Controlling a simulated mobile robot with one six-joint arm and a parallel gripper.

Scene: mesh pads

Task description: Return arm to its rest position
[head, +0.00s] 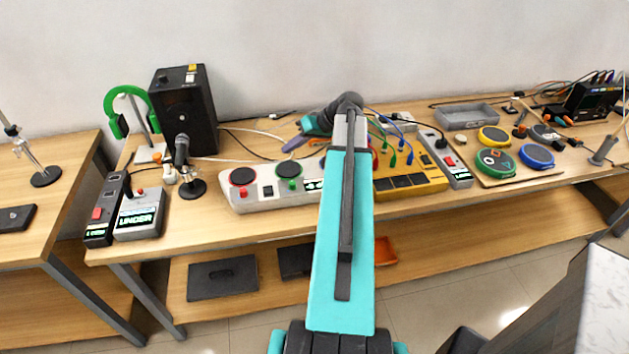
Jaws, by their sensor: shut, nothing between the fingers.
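My arm's teal link rises from the bottom centre of the head view to a dark joint above the table. Beyond the joint, the wrist bends left and ends in my gripper (295,141), above the back of the table behind the white pad panel. The gripper is small in the view, shut and empty. The link hides the middle of the table and part of the yellow panel (412,178).
The wooden table (262,221) carries a white panel with round pads (264,193), a black speaker box (184,108), a microphone (182,150), a green headset (117,108), a grey tray (466,115) and coloured pads (496,162). A white-topped surface (607,300) stands at lower right.

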